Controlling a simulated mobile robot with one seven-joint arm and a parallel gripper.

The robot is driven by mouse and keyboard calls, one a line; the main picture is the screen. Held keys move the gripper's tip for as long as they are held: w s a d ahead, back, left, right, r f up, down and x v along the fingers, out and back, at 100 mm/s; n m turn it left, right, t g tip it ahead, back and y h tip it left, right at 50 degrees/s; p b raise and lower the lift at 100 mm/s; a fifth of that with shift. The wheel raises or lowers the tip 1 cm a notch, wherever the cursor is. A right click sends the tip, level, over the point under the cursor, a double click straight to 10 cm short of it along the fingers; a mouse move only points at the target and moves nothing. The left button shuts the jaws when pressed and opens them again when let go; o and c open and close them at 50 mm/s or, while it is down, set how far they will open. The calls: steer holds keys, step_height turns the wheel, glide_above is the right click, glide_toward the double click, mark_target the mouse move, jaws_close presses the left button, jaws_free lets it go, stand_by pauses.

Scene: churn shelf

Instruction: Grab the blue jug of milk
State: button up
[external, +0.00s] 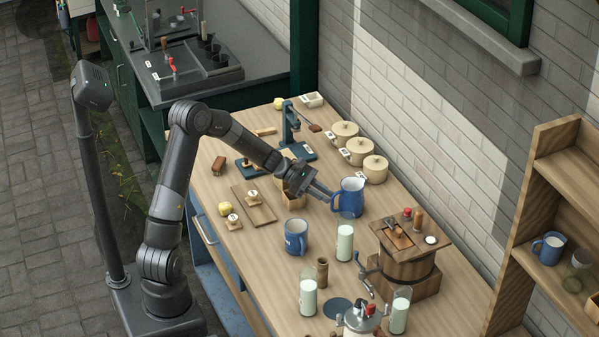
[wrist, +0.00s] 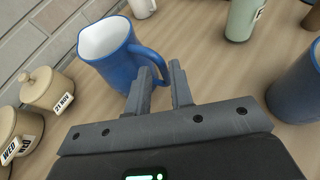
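The blue jug (external: 350,197) stands upright on the wooden table, in front of my gripper. In the wrist view the blue jug (wrist: 108,58) has a white inside, and its looped handle points toward my fingers. My gripper (external: 325,193) is at the handle side of the jug. In the wrist view my gripper (wrist: 163,75) has its fingers apart, with the handle's outer curve at or between the fingertips. The left finger hides part of the handle, so I cannot tell whether they touch.
A second blue mug (external: 295,237) stands nearer; it also shows in the wrist view (wrist: 299,88). A milk glass (external: 345,243) and a wooden churn (external: 405,255) stand to the right. Lidded pots (external: 375,168) stand behind the jug. A shelf (external: 545,170) is at the far right.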

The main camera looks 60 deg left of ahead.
mark_target(346, 200)
steer(key=x, duration=0.5)
steer(key=shift+d, duration=0.15)
steer(key=shift+s, duration=0.1)
jaws_close()
